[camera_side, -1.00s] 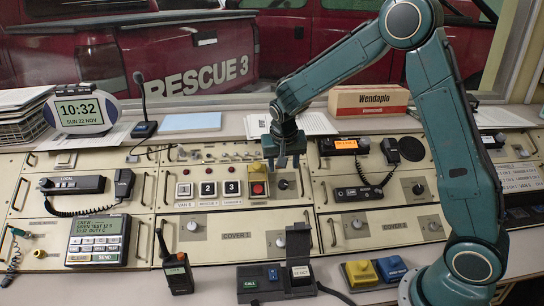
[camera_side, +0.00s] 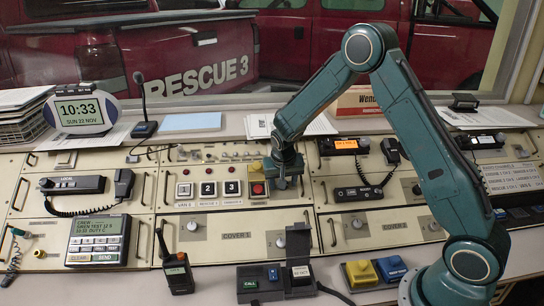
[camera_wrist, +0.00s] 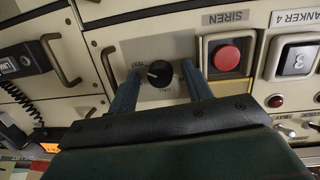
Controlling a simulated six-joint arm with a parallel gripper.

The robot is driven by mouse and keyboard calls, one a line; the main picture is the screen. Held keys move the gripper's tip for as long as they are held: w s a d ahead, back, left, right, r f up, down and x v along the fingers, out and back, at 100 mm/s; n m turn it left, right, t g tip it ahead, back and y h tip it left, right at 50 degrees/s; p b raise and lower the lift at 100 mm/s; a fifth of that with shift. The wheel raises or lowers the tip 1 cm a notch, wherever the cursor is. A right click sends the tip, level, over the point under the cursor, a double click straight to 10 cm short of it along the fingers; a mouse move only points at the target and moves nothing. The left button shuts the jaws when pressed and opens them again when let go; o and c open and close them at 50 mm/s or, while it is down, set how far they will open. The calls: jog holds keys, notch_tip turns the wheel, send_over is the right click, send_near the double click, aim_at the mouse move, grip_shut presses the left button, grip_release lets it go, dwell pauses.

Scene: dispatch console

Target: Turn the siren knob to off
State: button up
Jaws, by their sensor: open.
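The knob (camera_wrist: 159,73) is small, round and black, on a cream console panel. In the wrist view it has a pale pointer mark towards the left and small lettering around it, too small to read surely. My gripper (camera_wrist: 161,79) is open, with one finger on each side of the knob. I cannot tell whether the fingers touch it. A red button (camera_wrist: 225,58) under a label reading SIREN, upside down here, is just right of the right finger. In the side view my gripper (camera_side: 285,182) is down at the panel and mostly hides the knob.
Numbered buttons (camera_side: 208,189) and the red button stand left of my gripper. A panel handle (camera_wrist: 107,72) is close beside the left finger. A radio (camera_side: 357,193) with a coiled cord is to the right. A row of small switches (camera_side: 205,154) runs behind.

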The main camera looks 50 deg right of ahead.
jog(key=c, duration=1)
